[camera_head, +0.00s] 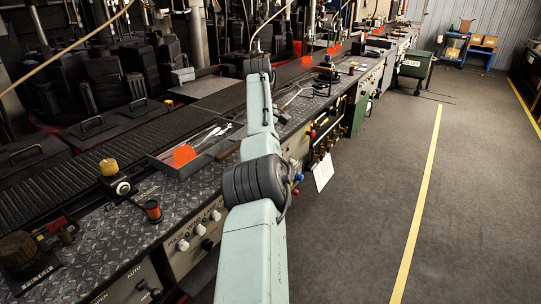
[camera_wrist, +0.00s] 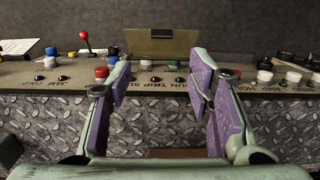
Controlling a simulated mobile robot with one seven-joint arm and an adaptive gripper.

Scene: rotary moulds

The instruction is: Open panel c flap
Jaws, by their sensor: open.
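In the wrist view, an olive-brown plate (camera_wrist: 158,46) with a dark piece at its top edge stands at the far edge of a button panel (camera_wrist: 135,75). It looks like the flap, but I cannot read a letter c on it, nor tell how far it is open. My gripper (camera_wrist: 160,76) is open, with purple pads, and nothing is between its fingers. The fingers are nearer the camera than the plate, one towards each side of it. In the head view my arm reaches along the bench, and I cannot make out the gripper or the flap.
Red, blue, white and green buttons and a red-knobbed lever (camera_wrist: 84,40) crowd the panel. Diamond-plate metal (camera_wrist: 60,115) lies in front. In the head view, a grey tray (camera_head: 180,165) with tools sits on the bench, and the floor (camera_head: 365,170) to the right is clear.

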